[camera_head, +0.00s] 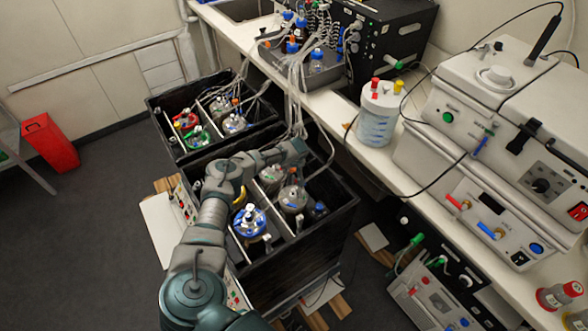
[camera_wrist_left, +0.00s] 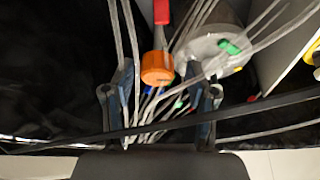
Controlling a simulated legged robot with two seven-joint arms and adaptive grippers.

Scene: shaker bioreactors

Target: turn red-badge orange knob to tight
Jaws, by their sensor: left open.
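In the left wrist view an orange knob (camera_wrist_left: 157,68) shows at the upper middle, with a red tab (camera_wrist_left: 161,12) above it on a pale stem. My left gripper (camera_wrist_left: 160,88) is open, its two dark blue-grey fingers to the left and right of the knob. Whether the fingers are level with the knob in depth I cannot tell. In the head view my left gripper (camera_head: 297,149) is over the far right part of the near black shaker box (camera_head: 318,243). The orange knob is too small or hidden to make out there. My right gripper is not in view.
Clear tubes (camera_wrist_left: 150,110) and a black cable (camera_wrist_left: 60,138) cross close to the fingers. A grey vessel lid (camera_wrist_left: 209,50) is right of the knob. A second shaker box (camera_head: 160,118) stands behind. The white bench (camera_head: 345,150) runs along the right.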

